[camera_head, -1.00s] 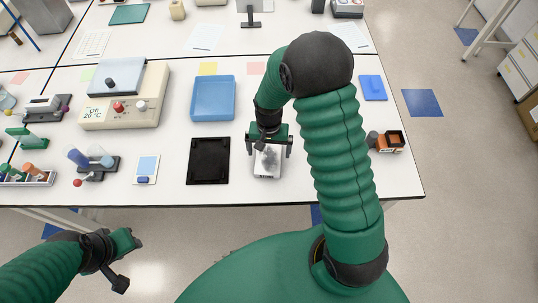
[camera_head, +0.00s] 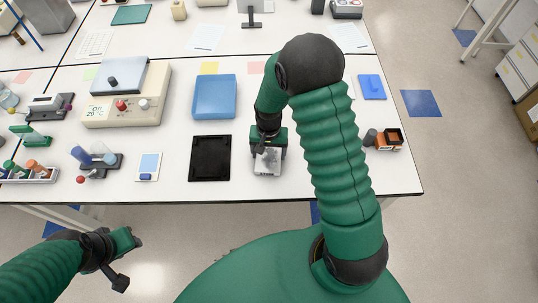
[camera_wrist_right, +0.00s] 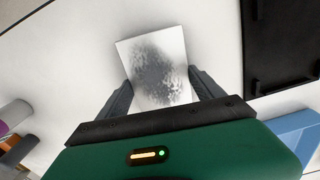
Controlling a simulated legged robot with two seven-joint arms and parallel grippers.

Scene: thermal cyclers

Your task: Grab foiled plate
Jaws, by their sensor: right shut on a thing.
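The foiled plate (camera_head: 267,163) is a small silvery rectangle on the white bench, right of the black tray. In the right wrist view the plate (camera_wrist_right: 156,65) shows a wrinkled, shiny top and sits between the two dark fingers. My right gripper (camera_head: 268,152) is shut on its near sides, reaching down from above. It also shows in the right wrist view (camera_wrist_right: 163,92). Whether the plate is lifted off the bench I cannot tell. My left gripper (camera_head: 128,262) hangs in front of the bench at lower left, empty, its jaws not clear.
A black tray (camera_head: 210,158) lies just left of the plate, with a blue bin (camera_head: 214,96) behind it. A thermal cycler (camera_head: 125,95) stands farther left. An orange-and-black block (camera_head: 389,139) and a blue item (camera_head: 371,87) lie right of my right arm.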

